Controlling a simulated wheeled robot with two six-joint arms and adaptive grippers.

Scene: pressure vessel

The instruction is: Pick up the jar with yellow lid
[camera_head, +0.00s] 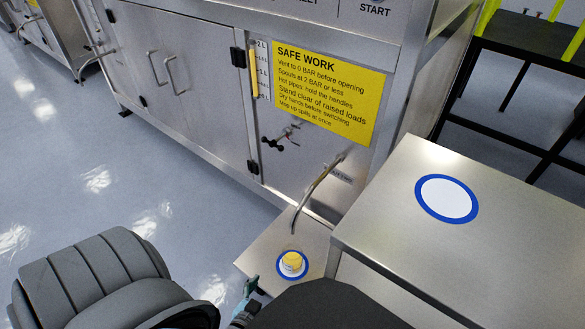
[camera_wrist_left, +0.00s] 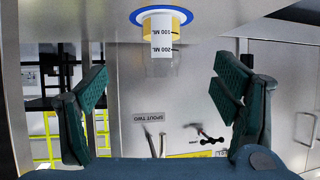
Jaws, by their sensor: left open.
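The small jar (camera_head: 292,262) stands on a white disc with a blue rim on a low steel shelf (camera_head: 262,248), below the curved spout. In the left wrist view, which looks upside down, the jar (camera_wrist_left: 161,45) shows yellow next to the blue ring, a clear part farther out, and 100 ML and 200 ML marks. I cannot tell from this whether the yellow is a lid or contents. My left gripper (camera_head: 247,301) is beside the shelf's near edge; its teal fingers (camera_wrist_left: 163,85) are open and empty, with the jar centred between them ahead. My right gripper is not in view.
A higher steel table (camera_head: 400,220) with an empty blue-rimmed disc (camera_head: 447,198) stands close right of the shelf. The curved spout (camera_head: 316,189) overhangs the shelf behind the jar. A steel cabinet with a yellow sign (camera_head: 325,97) rises behind. The floor at left is clear.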

